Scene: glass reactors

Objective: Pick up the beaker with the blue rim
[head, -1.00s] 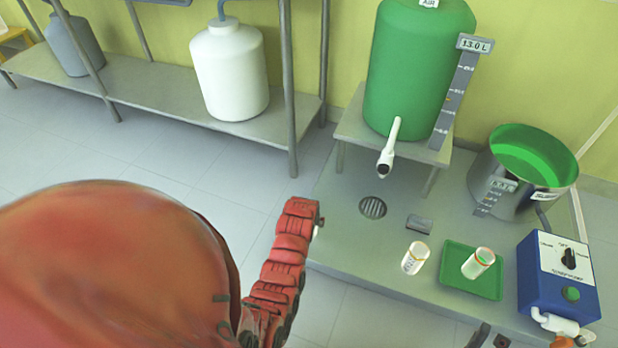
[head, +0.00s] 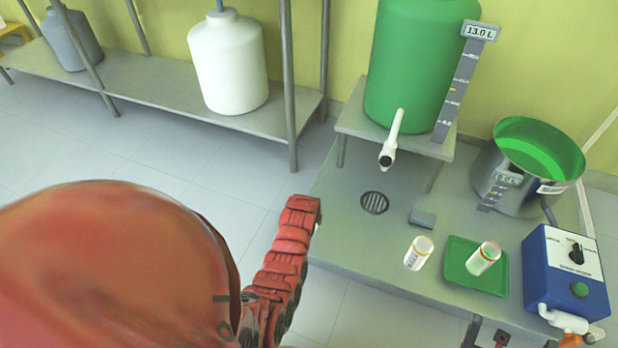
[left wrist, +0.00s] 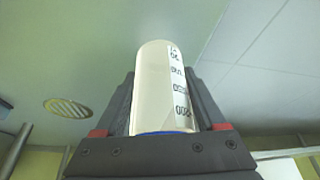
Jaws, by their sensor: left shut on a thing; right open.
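The beaker with the blue rim (left wrist: 160,90) is in the left wrist view, pale, with dark volume marks on its side. Its blue rim shows at the bottom, near the gripper's palm. My left gripper (left wrist: 164,78) is shut on it, a finger on each side. In the head view I cannot make out this beaker or the left gripper's fingers; my red left arm fills the lower left. My right gripper (head: 487,335) is open at the bottom edge of the head view, partly cut off, below the green tray.
A beaker with a yellowish rim (head: 419,253) stands on the grey platform (head: 345,235). Another beaker (head: 484,259) is on the green tray (head: 462,280). A blue control box (head: 566,270), metal pot (head: 497,180) and green tank (head: 415,70) stand around. A drain grate (head: 374,202) lies left.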

